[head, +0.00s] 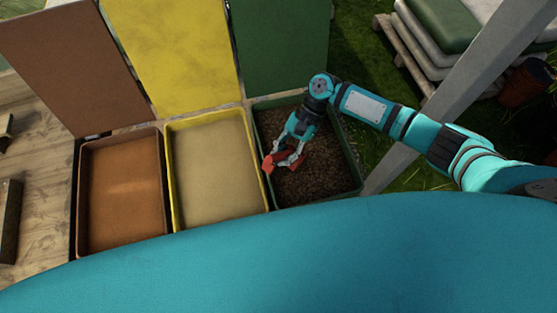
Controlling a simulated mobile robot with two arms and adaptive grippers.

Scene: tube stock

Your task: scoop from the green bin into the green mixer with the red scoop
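The green bin (345,187) stands at the right end of a row of three bins and is filled with dark brown, coarse material. My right gripper (284,160) is over the left part of this bin, shut on the red scoop (268,163). The scoop is at the bin's left edge, near the yellow bin's wall. Whether it holds material or touches the bin cannot be told. The green mixer is not in view. My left gripper is not in view.
The yellow bin (174,190) with pale sand and the brown bin (86,215) with orange material stand to the left. Raised lids in brown, yellow and green (282,45) are behind them. A grey post (450,95) and stacked sacks (440,22) on a pallet stand at the right.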

